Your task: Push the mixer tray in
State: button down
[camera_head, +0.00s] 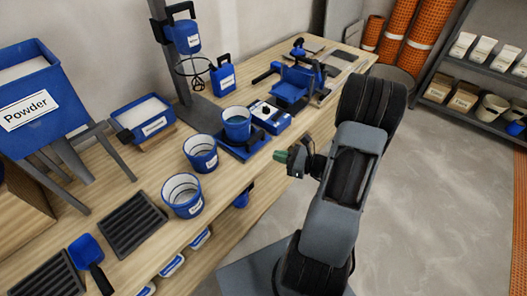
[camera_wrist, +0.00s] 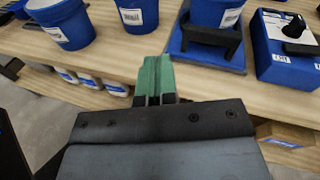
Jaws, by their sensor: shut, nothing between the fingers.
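The mixer tray, a flat blue plate (camera_head: 236,152), lies on the wooden bench near its front edge, below the mixer stand (camera_head: 188,95). A blue bucket (camera_head: 237,124) stands on it, held by a black bracket. In the wrist view the tray (camera_wrist: 182,46) shows at upper right, with the bucket (camera_wrist: 213,12) partly cut off by the frame top. My gripper (camera_head: 281,157) has green fingertips, shut and empty, in front of the bench edge and to the right of the tray. In the wrist view the fingertips (camera_wrist: 155,75) point at the bench, left of and apart from the tray.
A blue-and-white scale-like box (camera_head: 270,117) stands right of the tray. Two blue buckets (camera_head: 201,153) (camera_head: 182,195) stand to its left near the bench edge. Small containers (camera_head: 172,264) sit under the bench top. The floor (camera_head: 440,190) to the right is clear.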

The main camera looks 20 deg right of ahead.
jog(key=d+f+m+t+h+b, duration=0.1)
jog(key=d+f+m+t+h, duration=0.3)
jog(key=d+f+m, duration=0.1)
jog(key=b, duration=0.1)
send_near(258, 139)
jog(key=x, duration=0.7)
jog(key=shift+w, duration=0.25)
